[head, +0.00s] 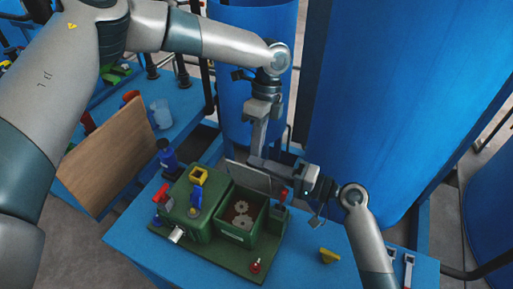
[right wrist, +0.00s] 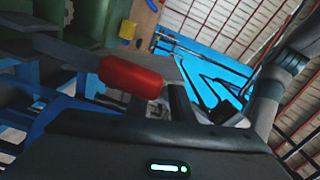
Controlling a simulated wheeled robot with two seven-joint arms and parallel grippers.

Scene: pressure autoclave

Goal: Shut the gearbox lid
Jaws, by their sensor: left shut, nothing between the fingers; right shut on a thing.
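The green gearbox (head: 201,220) stands on the blue table. Its right compartment is open, and pale gears (head: 242,221) show inside. The grey lid (head: 246,179) stands raised, tilted up along the compartment's back edge. My left gripper (head: 257,148) points down just behind the lid, shut and empty. My right gripper (head: 262,163) reaches in from the right and is shut at the lid's upper edge; the exact contact is hard to see. A red cylindrical knob (head: 283,192) is just below my right gripper, and a red cylinder (right wrist: 131,75) is close up in the right wrist view.
A yellow knob (head: 198,176), a blue part and a red handle (head: 161,192) stick up on the gearbox's left half. A blue bottle (head: 167,155) stands behind it. A yellow piece (head: 329,256) lies on the table at right. Large blue tanks (head: 400,100) rise close behind.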

